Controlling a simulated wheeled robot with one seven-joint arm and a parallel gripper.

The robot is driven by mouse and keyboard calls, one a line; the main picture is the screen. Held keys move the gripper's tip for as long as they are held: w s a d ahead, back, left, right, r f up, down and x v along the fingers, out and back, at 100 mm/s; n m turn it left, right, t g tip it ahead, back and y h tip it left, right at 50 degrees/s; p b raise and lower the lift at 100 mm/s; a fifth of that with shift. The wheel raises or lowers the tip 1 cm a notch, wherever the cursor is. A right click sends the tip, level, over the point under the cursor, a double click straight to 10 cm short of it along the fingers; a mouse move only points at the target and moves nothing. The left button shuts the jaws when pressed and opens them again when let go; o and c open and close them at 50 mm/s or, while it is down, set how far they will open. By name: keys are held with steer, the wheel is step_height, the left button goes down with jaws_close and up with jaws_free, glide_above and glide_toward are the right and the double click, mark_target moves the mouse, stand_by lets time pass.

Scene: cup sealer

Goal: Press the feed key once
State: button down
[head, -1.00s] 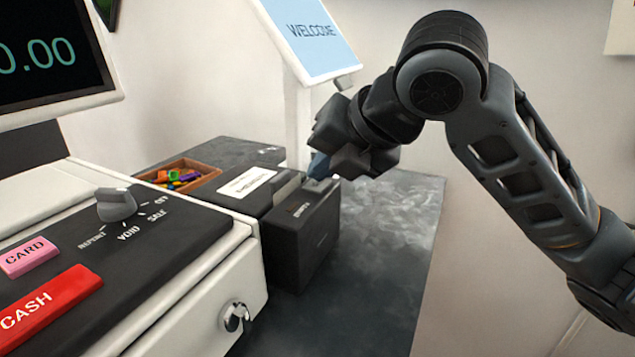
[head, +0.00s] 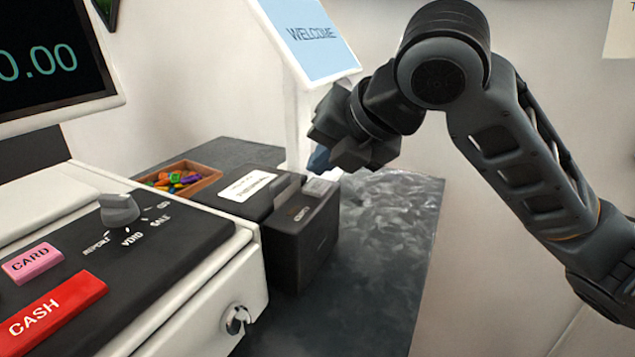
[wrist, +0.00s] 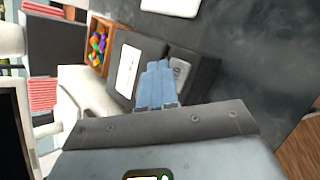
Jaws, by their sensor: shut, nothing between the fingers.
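The black receipt printer (head: 300,228) stands on the dark counter beyond the register. A grey key (head: 320,187), which looks like the feed key, sits on its top at the right. In the wrist view a grey patch with a small mark (wrist: 178,71), likely the same key, shows on the printer (wrist: 207,78) just right of the fingertips. My gripper (head: 319,160) is shut and empty, its blue-grey fingers pointing down above and slightly behind the key, apart from it in the head view. The fingers (wrist: 157,66) lie together in the wrist view and hide part of the printer.
The register (head: 170,235) with its CARD (head: 40,262) and CASH (head: 50,312) keys and a mode knob (head: 119,208) fills the left. A wooden tray (head: 205,184) of colourful sweets and a WELCOME screen (head: 308,40) stand behind. The counter right of the printer is clear.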

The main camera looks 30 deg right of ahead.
mark_target(323, 187)
steer(key=shift+r+p, duration=1.85)
steer(key=shift+r, duration=0.7)
steer(key=shift+f, duration=0.1)
